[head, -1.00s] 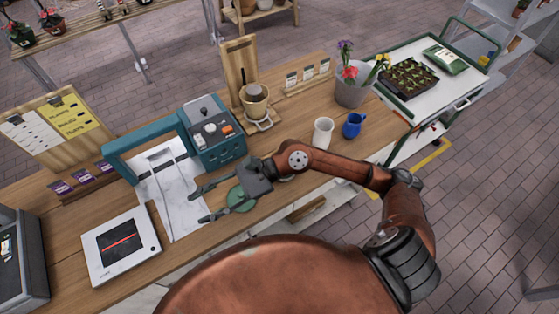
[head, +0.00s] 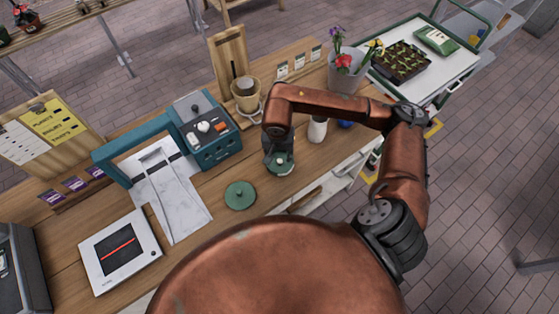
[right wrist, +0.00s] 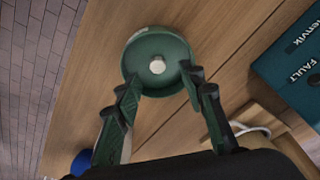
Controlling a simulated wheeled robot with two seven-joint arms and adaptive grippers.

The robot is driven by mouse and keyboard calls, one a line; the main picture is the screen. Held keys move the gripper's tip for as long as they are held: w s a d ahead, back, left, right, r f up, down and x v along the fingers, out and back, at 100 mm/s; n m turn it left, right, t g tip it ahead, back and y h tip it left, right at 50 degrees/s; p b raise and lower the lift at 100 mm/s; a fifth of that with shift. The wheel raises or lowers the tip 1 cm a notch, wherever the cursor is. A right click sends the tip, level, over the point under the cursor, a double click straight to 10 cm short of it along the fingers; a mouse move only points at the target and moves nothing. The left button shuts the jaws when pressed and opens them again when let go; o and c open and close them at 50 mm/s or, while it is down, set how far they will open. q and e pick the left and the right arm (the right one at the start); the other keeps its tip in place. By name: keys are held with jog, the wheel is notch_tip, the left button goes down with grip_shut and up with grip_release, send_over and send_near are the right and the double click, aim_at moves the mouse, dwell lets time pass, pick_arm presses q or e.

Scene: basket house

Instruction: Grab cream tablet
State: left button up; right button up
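A small round cream tablet (right wrist: 158,65) sits in the middle of an open green round dish (right wrist: 160,36) in the right wrist view. In the head view the green dish (head: 284,171) stands on the wooden bench, partly hidden by my right gripper (head: 279,156). In the right wrist view my right gripper (right wrist: 160,76) points at the dish with its fingers spread on either side of the tablet. They are apart from it, with nothing between them. I cannot tell exactly how high the fingertips are. My left gripper is not in view.
A green round lid (head: 240,195) lies on the bench left of the dish. A white mug (head: 317,131) and blue jug (head: 345,124) stand behind my arm.

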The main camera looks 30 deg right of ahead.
aim_at(280, 161)
notch_tip(280, 161, down, 2)
jog(key=shift+s+d+f, duration=0.1)
jog(key=shift+d+f, duration=0.05)
jog(key=shift+f, duration=0.6)
jog(key=shift+c, duration=0.7)
jog(key=c, duration=0.7)
